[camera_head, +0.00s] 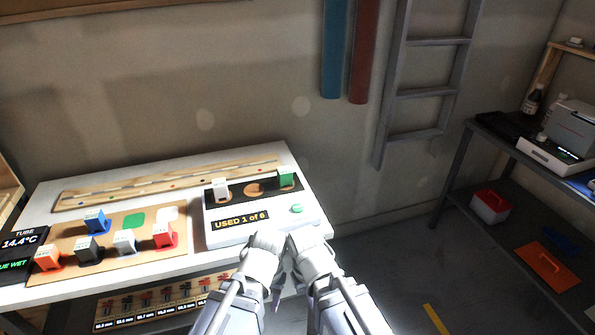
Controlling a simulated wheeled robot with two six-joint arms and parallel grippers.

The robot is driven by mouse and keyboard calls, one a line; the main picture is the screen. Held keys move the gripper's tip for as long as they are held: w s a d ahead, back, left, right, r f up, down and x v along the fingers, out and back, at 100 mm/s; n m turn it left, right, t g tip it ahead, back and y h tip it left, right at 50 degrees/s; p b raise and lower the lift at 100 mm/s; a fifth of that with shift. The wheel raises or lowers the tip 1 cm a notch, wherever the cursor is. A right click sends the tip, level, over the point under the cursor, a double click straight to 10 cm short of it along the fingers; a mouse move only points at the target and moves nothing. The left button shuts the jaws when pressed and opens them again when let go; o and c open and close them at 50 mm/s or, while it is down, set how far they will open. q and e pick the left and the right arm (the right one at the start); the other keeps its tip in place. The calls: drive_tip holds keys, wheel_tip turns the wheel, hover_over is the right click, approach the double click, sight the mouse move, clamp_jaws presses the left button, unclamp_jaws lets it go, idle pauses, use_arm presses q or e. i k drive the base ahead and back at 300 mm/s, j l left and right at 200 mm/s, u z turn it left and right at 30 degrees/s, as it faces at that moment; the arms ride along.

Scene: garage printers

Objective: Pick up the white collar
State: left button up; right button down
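A white collar (221,188) stands upright in the left spot of the dark strip on a white device (240,233) whose display reads "USED 1 of 6". A green collar (286,178) stands at the strip's right end, with a round brown spot between them. My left gripper (264,246) and my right gripper (304,247) are side by side at the device's front edge, apart from the white collar. Their fingers are too hidden to show whether they are open or shut.
A wooden strip (150,187) lies behind. A tube display (18,240) stands at left. A dark shelf (519,157) stands at right, with open floor between.

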sight(219, 185)
drive_tip(key=u, duration=0.4)
drive_tip(key=i+u, duration=0.15)
drive_tip(key=u, duration=0.6)
drive_tip(key=i+l+u, duration=0.1)
drive_tip(key=u, duration=0.25)
drive_tip(key=k+l+z, duration=0.2)
drive_tip(key=k+z, duration=0.15)
drive_tip(key=z, duration=0.15)
drive_tip(key=k+l+z, duration=0.3)
drive_tip(key=z, duration=0.15)
drive_tip(key=k+l+z, duration=0.2)
drive_tip(key=l+z, duration=0.3)
